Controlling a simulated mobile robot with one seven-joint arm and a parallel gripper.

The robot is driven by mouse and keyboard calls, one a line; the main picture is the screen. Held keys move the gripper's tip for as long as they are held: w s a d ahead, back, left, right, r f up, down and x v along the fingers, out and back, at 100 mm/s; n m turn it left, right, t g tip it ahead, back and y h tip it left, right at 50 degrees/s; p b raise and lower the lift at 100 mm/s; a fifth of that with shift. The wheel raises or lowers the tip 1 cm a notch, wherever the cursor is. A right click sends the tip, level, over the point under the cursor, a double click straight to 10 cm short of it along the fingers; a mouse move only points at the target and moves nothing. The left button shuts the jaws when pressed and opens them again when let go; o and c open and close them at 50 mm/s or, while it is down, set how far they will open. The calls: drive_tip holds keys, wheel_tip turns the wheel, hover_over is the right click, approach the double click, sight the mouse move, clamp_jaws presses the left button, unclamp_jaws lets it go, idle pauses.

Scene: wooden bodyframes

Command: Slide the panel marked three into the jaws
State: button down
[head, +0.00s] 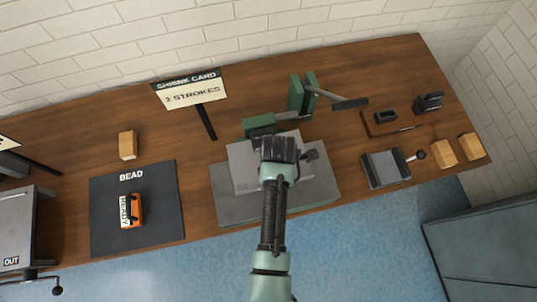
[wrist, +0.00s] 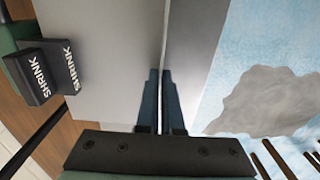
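A flat light-grey panel (head: 245,172) lies over, or is held just above, a darker grey plate (head: 235,208) at the table's front middle. No number three is readable on it. In the wrist view the panel (wrist: 105,60) fills the left, with its edge running between my fingers. My gripper (wrist: 164,100) looks shut on that edge, its fingers nearly together; from the head, my gripper (head: 282,148) covers part of the panel. Behind it stands a green tool (head: 258,127); dark jaw blocks marked SHRINK (wrist: 47,70) show beside the panel in the wrist view. Their gap is unclear.
A second green tool with a lever (head: 310,95) stands behind to the right. A sign reading SHRINK CARD, 2 STROKES (head: 190,92) stands back left. A BEAD mat (head: 155,220) with an orange READY device (head: 131,211) is left. A grey vise-like block (head: 386,168) is right.

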drive_tip(key=shift+w, duration=0.1)
idle(0.3)
drive_tip(key=c, duration=1.5)
unclamp_jaws()
drive_tip(key=o, duration=1.1)
drive_tip(key=shift+c, duration=0.2)
wheel_tip(320, 180, up, 7)
drive_tip(key=p, duration=0.7)
